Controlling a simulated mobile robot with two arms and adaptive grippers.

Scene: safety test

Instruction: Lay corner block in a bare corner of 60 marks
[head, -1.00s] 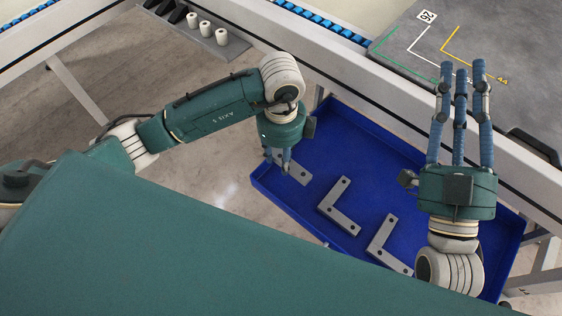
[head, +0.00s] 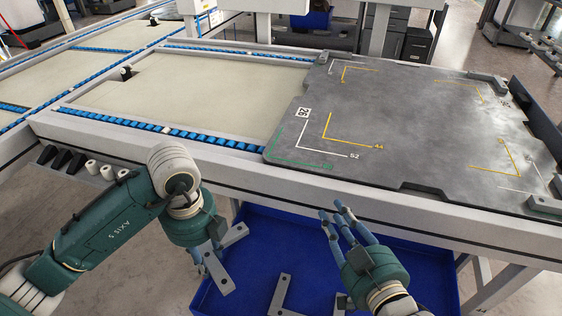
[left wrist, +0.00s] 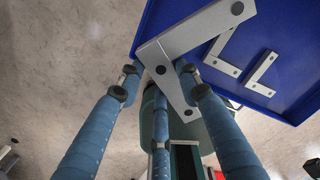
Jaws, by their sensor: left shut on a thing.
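My left gripper (head: 208,254) is shut on a grey L-shaped corner block (head: 236,234), held over the left side of the blue tray. The block (left wrist: 205,30) shows dark holes in the left wrist view, with the fingers around one leg. My right gripper (head: 335,219) is open and empty above the tray, near the table edge. The dark grey plate (head: 420,130) on the table carries nested green, white and yellow L marks at its near left corner. White reads 52 and yellow 44; the green mark's label (head: 327,166) is too small to read. No block lies on this corner.
The blue tray (head: 410,268) below the table edge holds other corner blocks (head: 282,296). Grey blocks sit at the plate's back right (head: 488,84) and front right (head: 543,205) corners. The white table rail (head: 235,170) lies between tray and plate. The plate's middle is clear.

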